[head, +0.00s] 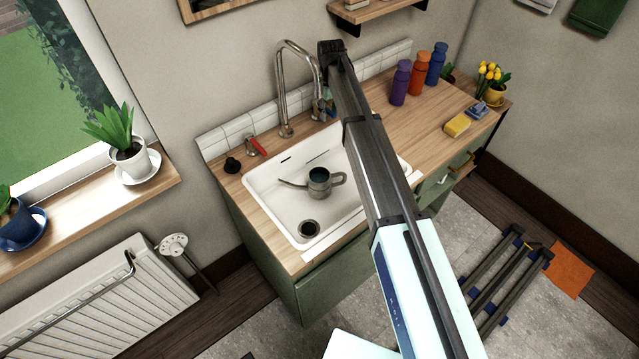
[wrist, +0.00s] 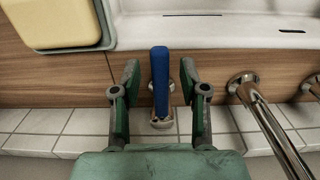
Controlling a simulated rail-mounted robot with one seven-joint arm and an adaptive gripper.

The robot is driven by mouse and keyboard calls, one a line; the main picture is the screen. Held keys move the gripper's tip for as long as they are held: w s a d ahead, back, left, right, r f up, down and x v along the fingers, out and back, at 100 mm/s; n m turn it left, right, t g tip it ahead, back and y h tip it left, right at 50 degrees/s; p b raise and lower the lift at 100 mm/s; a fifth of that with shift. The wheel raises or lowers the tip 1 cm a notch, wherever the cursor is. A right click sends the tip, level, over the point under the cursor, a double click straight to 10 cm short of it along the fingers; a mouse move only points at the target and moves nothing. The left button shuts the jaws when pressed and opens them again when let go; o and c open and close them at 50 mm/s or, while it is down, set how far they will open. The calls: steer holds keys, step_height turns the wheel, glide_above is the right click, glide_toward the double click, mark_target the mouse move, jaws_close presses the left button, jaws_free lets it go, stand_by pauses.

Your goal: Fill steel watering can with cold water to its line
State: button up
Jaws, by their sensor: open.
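The steel watering can (head: 321,185) stands upright in the white sink (head: 268,190), its spout to the left and its handle to the right. I cannot make out its line or the water level. The tall steel tap (head: 281,90) rises behind the sink, and no stream shows. A blue lever (wrist: 161,85) stands by the tiles, beside the tap's pipe (wrist: 268,118) in the wrist view. My gripper (wrist: 159,78) is open, with one finger on each side of the blue lever and gaps showing. In the head view my arm mostly hides this spot.
A red lever (head: 257,146) and a black knob (head: 232,165) sit left of the tap. Purple (head: 400,83), orange (head: 417,74) and blue (head: 436,63) bottles stand right of my arm. A yellow sponge (head: 457,125) lies on the counter (head: 440,105). A shelf (head: 372,12) hangs above.

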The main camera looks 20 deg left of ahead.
steer(key=shift+r+p, duration=1.5)
steer(key=shift+r, duration=2.05)
